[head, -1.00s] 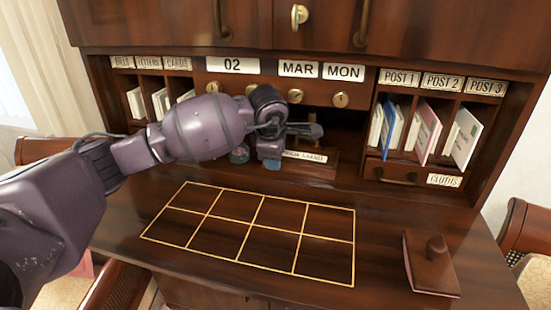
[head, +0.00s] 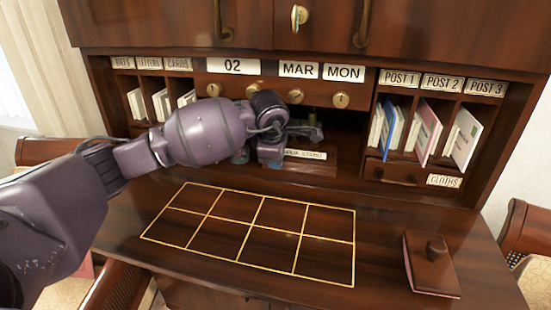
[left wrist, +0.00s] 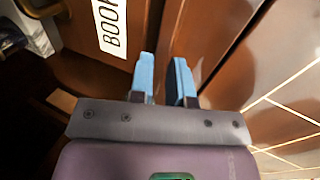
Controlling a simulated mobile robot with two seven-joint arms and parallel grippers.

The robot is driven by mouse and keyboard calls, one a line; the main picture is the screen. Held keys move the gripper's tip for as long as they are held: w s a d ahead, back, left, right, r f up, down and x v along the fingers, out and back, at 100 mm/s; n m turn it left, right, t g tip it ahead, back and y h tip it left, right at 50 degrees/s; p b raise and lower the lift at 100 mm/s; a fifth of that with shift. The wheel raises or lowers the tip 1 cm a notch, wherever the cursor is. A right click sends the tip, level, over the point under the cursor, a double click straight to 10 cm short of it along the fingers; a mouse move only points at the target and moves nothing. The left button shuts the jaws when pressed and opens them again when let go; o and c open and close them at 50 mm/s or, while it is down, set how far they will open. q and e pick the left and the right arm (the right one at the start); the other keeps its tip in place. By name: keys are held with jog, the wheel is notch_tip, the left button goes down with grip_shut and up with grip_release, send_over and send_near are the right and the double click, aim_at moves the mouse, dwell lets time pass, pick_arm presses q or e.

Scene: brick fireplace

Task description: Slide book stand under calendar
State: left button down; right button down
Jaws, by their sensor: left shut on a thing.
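The calendar (head: 232,66) is the row of plates reading 02, MAR and MON across the desk's hutch, with brass knobs below it. The book stand (head: 318,166) is a low dark wooden piece with a white label, in the open recess beneath the calendar. My left gripper (head: 270,156) is at the left part of the stand's front, shut on it. In the left wrist view, the blue fingertips (left wrist: 164,75) pinch a brown wooden edge beside the label (left wrist: 110,27) reading "BOOK". The gripper and arm hide the stand's left end. My right gripper is out of view.
Letter slots (head: 148,98) stand left of the recess, post slots (head: 428,130) with envelopes right. A gold-lined grid (head: 250,232) marks the clear desktop. A wooden block with a knob (head: 431,264) lies at the front right. A chair stands at each side.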

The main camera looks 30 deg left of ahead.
pick_arm(q)
jog(key=shift+w+f, duration=0.1)
jog(key=shift+w, duration=0.05)
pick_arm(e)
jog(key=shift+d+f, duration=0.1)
pick_arm(q)
jog(key=shift+w, duration=0.5)
jog(key=c, duration=1)
grip_release()
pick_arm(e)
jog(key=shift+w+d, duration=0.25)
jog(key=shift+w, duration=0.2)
